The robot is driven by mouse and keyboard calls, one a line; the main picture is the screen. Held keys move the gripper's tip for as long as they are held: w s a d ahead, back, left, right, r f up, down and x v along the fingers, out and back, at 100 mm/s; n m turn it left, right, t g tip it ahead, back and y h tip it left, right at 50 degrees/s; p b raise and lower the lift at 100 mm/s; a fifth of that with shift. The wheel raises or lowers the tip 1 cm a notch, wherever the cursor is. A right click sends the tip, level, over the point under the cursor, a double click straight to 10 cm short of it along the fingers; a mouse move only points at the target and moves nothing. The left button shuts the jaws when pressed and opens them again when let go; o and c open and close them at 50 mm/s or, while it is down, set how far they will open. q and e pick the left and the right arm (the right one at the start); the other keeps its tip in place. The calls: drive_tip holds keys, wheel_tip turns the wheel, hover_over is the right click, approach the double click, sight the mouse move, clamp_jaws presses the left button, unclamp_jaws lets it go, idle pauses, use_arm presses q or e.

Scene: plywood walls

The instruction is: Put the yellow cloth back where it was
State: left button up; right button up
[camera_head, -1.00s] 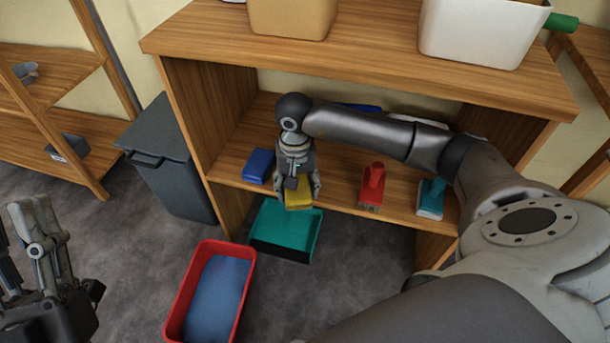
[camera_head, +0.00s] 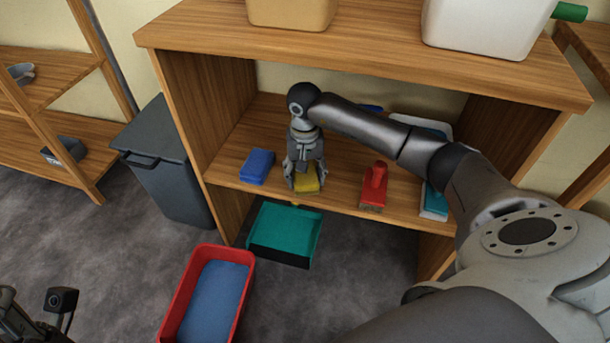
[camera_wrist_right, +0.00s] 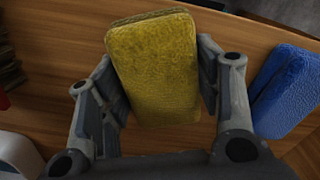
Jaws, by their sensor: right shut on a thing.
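The yellow cloth (camera_head: 306,181) is a folded pad at the front of the wooden shelf (camera_head: 335,194), between a blue cloth (camera_head: 257,166) and a red brush (camera_head: 374,187). My right gripper (camera_head: 306,186) points down and is shut on the yellow cloth, with a finger on each side. In the right wrist view the yellow cloth (camera_wrist_right: 154,68) sits between the fingers, over the wood; I cannot tell whether it touches the shelf. The blue cloth (camera_wrist_right: 287,92) lies beside it there, apart from it. My left gripper is hardly in the head view; only part of my left arm shows at the lower left corner, fingertips unseen.
A teal dustpan (camera_head: 285,232) is on the floor below the shelf edge. A red tub (camera_head: 245,257) with a blue inside stands in front. A grey bin (camera_head: 168,168) stands left. The top board (camera_head: 350,45) overhangs my right forearm.

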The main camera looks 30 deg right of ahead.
drive_tip(key=shift+f, duration=0.15)
drive_tip(key=o, duration=0.9)
